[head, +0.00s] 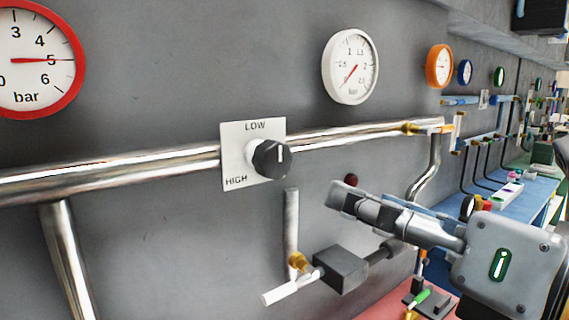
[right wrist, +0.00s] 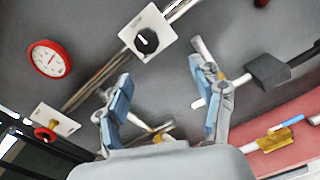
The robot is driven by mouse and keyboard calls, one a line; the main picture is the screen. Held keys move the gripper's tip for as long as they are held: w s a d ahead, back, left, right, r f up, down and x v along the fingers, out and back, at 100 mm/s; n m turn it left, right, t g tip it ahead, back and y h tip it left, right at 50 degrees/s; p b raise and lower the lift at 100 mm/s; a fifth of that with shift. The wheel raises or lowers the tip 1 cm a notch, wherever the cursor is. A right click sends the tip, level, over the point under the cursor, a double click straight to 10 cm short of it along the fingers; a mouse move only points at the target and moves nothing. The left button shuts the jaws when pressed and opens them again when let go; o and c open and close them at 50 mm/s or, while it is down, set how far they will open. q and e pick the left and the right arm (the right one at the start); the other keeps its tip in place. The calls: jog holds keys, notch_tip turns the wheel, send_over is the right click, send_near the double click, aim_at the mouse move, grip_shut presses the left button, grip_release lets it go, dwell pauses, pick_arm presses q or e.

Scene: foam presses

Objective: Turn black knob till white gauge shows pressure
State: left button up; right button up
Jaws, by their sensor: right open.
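The black knob (head: 270,160) sticks out from a white plate (head: 236,134) marked LOW at the top and HIGH at lower left. Its white mark points up. The white gauge (head: 351,66) hangs up and to the right; its red needle lies slanted, lower left to upper right, and I cannot tell its exact reading. My right gripper (head: 345,198) is to the right of and below the knob, apart from it. In the right wrist view its two fingers (right wrist: 160,75) are spread and empty, with the knob (right wrist: 147,41) beyond them. My left gripper is not in view.
A shiny pipe (head: 120,167) runs along the grey wall behind the plate. A red-rimmed gauge (head: 36,90) hangs at left. A dark grey block (head: 340,270) and a white lever (head: 290,289) sit below the knob. An orange gauge (head: 440,66) is farther right.

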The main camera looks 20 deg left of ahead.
aim_at(280, 163)
jog(key=w+a+p, duration=0.1)
jog(key=w+a, duration=0.1)
jog(key=a, duration=0.1)
jog(key=w+a+r+n+p, duration=0.1)
jog(key=w+a, duration=0.1)
jog(key=a, duration=0.2)
jog(key=w+a+n, duration=0.1)
jog(key=w+a, duration=0.1)
jog(key=a, duration=0.2)
jog(key=shift+w+a+r+p, duration=0.1)
jog(key=shift+w+r+p, duration=0.05)
jog(key=shift+w+p, duration=0.2)
jog(key=c, duration=1.1)
jog(key=shift+c, duration=0.2)
